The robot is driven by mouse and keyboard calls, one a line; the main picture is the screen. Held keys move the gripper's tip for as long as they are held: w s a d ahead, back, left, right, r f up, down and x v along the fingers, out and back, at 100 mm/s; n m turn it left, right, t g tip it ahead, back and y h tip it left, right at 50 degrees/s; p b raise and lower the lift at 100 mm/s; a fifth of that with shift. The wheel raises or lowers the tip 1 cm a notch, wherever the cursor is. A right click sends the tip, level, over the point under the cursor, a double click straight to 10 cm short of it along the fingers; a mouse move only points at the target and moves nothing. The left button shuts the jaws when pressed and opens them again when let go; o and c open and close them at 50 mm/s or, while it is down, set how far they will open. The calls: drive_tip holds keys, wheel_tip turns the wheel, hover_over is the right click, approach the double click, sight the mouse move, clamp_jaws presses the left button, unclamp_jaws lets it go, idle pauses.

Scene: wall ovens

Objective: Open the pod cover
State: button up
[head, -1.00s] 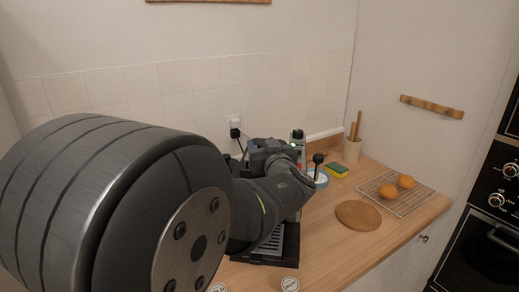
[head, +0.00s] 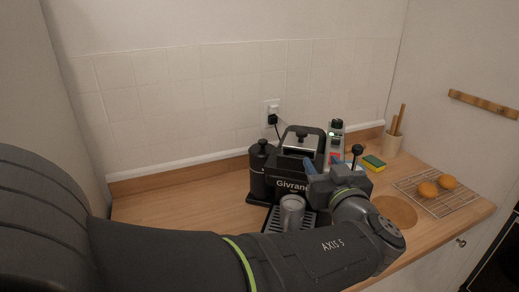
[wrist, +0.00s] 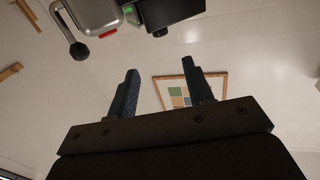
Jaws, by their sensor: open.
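The black coffee machine (head: 291,185) marked "Givran…" stands on the counter by the back wall. A shiny metal plate with a black piece on it, apparently the pod cover (head: 300,141), lies on its top and looks closed. My gripper (head: 320,164) is at the machine's front right, hiding part of it; contact cannot be told. Its two blue fingers are spread with nothing between them in the wrist view (wrist: 160,83). Part of a black machine body (wrist: 168,12) shows beyond the fingertips at the top of that view.
A metal cup (head: 291,211) stands on the drip tray in front. Right of the machine are a grey device (head: 336,136), a black-knobbed lever (head: 357,151), a sponge (head: 374,163) and a utensil pot (head: 391,143). The counter's left side (head: 175,205) is clear.

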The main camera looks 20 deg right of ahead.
drive_tip(key=shift+s+a, duration=0.2)
drive_tip(key=shift+s, duration=0.4)
drive_tip(key=shift+o, duration=0.2)
drive_tip(key=shift+w, duration=0.1)
